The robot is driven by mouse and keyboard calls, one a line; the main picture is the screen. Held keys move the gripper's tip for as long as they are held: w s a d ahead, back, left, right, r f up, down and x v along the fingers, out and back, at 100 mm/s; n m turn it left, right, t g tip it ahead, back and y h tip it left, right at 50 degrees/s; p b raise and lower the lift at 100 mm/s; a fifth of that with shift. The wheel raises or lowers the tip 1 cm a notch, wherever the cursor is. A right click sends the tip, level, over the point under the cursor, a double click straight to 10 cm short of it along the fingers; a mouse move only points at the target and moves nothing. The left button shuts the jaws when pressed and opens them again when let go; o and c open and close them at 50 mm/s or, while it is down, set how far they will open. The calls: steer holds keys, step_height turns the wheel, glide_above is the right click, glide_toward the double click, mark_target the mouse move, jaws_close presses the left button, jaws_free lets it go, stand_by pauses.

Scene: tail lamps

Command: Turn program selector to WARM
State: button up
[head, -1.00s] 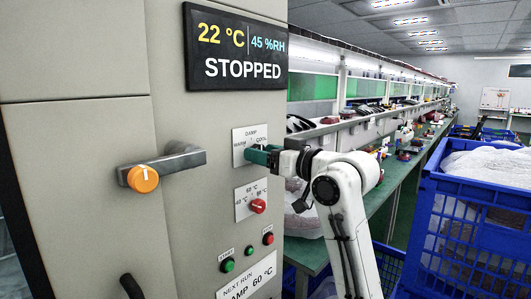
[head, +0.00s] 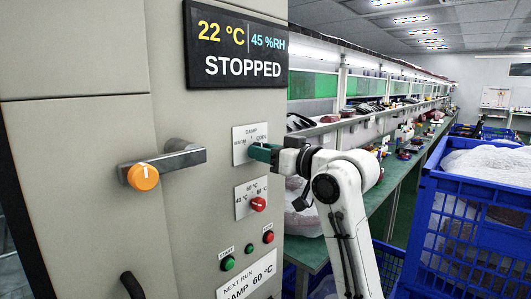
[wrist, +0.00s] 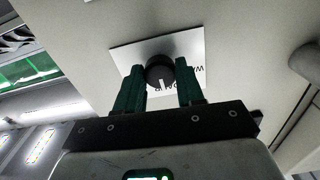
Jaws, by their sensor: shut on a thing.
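The program selector is a round dark knob (wrist: 160,70) with a white pointer line, on a white plate marked DAMP, WARM and COOL (head: 242,134) on the grey cabinet front. In the wrist view, the pointer faces the bottom of the picture, towards the upside-down DAMP lettering. My gripper (wrist: 160,84) has its two green fingers on either side of the knob and is shut on it. In the head view, my gripper (head: 262,153) reaches the plate from the right and hides the knob. A lower label (head: 262,280) reads NEXT RUN, DAMP 60 °C.
A display (head: 240,45) reads 22 °C, 45 %RH, STOPPED. Below the selector are a red temperature knob (head: 258,204), a green button (head: 228,263) and a red button (head: 268,237). A handle with an orange knob (head: 143,176) juts out left. Blue crates (head: 470,235) stand right.

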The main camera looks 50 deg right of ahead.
steer(key=shift+f+n, duration=0.1)
steer(key=shift+n, duration=0.2)
steer(key=n+b, duration=0.6)
steer(key=n, duration=0.5)
steer(key=shift+b, duration=0.35)
steer(key=o, duration=1)
steer(key=shift+o, duration=0.2)
steer(key=s+b, duration=0.1)
steer(key=s, duration=0.9)
steer(key=shift+s+d, duration=0.25)
steer(key=shift+s, duration=0.15)
